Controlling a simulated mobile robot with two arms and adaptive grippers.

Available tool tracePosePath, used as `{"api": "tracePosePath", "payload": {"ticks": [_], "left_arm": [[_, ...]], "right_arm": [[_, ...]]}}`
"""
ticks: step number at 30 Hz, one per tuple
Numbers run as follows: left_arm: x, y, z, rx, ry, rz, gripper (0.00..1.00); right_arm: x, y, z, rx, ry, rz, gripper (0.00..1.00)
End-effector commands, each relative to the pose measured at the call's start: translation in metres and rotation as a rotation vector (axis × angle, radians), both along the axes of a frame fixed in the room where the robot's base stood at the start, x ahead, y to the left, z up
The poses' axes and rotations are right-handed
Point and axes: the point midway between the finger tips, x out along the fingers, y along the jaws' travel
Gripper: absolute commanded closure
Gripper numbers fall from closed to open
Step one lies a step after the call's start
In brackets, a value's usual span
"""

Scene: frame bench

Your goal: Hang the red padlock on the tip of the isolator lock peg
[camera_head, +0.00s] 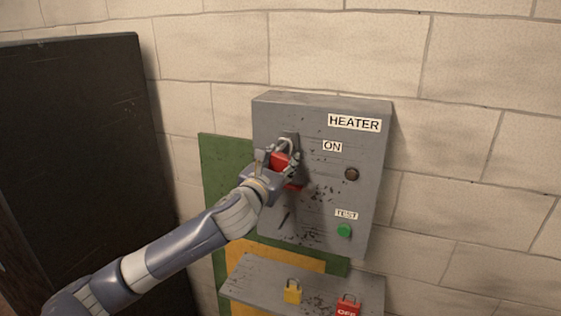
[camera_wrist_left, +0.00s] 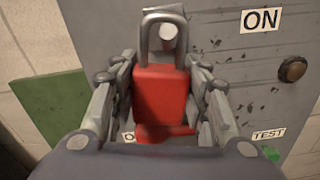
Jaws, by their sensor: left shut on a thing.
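My left gripper (camera_head: 279,163) is shut on the red padlock (camera_head: 281,160) in front of the grey heater box. In the left wrist view the red padlock (camera_wrist_left: 161,92) is upright between the fingers of my left gripper (camera_wrist_left: 160,105), its grey shackle on top. The grey rounded end of the lock peg (camera_wrist_left: 167,34) shows through the shackle opening. I cannot tell whether the shackle is around the peg or only in front of it. A red part, likely the isolator handle (camera_wrist_left: 165,132), shows below the padlock, partly hidden. My right gripper is not in view.
The grey heater box (camera_head: 320,112) carries a dark knob (camera_head: 351,174) and a green test button (camera_head: 344,231). Below, a grey shelf (camera_head: 262,281) holds a yellow padlock (camera_head: 293,292) and a red OFF padlock (camera_head: 348,306). A dark panel (camera_head: 85,150) stands at left.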

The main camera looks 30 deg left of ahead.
Motion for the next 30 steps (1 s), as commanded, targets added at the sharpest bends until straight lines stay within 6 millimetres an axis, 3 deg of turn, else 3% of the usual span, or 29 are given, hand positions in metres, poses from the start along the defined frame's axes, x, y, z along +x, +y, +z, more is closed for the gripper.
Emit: {"api": "tracePosePath", "payload": {"ticks": [3,4,6,7,21,30], "left_arm": [[0.000,0.000,0.001,0.000,-0.002,0.000,0.87],[0.000,0.000,0.001,0.000,-0.002,0.000,0.53],[0.000,0.000,0.001,0.000,-0.002,0.000,0.37],[0.000,0.000,0.001,0.000,-0.002,0.000,0.34],[-0.004,-0.002,0.002,-0.003,-0.002,-0.001,0.34],[-0.051,-0.013,0.011,0.006,0.003,-0.003,0.34]], "right_arm": [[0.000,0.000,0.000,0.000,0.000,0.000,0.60],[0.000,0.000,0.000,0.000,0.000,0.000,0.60],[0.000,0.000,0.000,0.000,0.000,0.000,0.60],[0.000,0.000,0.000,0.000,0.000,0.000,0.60],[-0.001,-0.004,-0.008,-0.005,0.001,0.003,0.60],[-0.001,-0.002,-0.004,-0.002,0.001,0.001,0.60]]}}
